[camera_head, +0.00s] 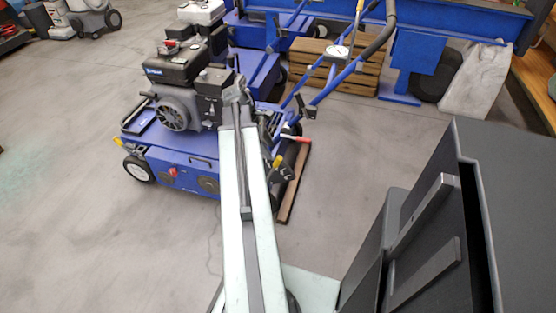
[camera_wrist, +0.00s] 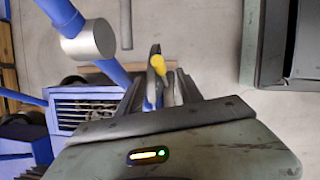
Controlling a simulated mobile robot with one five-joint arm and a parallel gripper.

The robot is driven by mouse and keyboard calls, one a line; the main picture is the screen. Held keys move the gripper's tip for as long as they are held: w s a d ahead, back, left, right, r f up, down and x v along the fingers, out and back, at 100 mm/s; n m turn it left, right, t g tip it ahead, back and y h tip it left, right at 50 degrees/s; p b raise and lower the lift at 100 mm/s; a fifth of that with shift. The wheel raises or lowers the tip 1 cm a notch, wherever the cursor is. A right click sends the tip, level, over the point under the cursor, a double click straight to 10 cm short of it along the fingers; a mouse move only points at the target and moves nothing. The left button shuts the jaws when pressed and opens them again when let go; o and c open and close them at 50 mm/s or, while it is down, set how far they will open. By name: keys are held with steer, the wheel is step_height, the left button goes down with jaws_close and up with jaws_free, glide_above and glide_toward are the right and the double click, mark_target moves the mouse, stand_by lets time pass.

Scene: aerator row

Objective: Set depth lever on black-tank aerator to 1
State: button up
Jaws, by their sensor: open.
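The black-tank aerator is a blue machine with a black engine and tank (camera_head: 172,68), left of my arm in the head view. A lever with a yellow grip (camera_wrist: 157,65) shows in the wrist view, just beyond and between my gripper's fingers. A yellow tip (camera_head: 278,162) also shows beside my arm in the head view, at the aerator's right side. My gripper (camera_wrist: 158,92) is open around the line of the lever; I cannot tell whether it touches it. The depth scale and the lever's setting cannot be read. My arm hides part of the aerator's side.
A red-tipped lever (camera_head: 295,138) is near the yellow one. Blue handlebars (camera_head: 325,88) rise on the right. A white-tank aerator (camera_head: 200,12) stands behind. A wooden crate (camera_head: 352,75) is at the back. Floor is clear in front and left.

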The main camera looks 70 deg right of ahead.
mark_target(278, 159)
steer(key=b+x, duration=0.7)
steer(key=x, duration=0.1)
steer(key=shift+s+d, duration=0.15)
steer(key=shift+s, duration=0.2)
steer(key=shift+r, duration=0.1)
jaws_close()
stand_by(1.0)
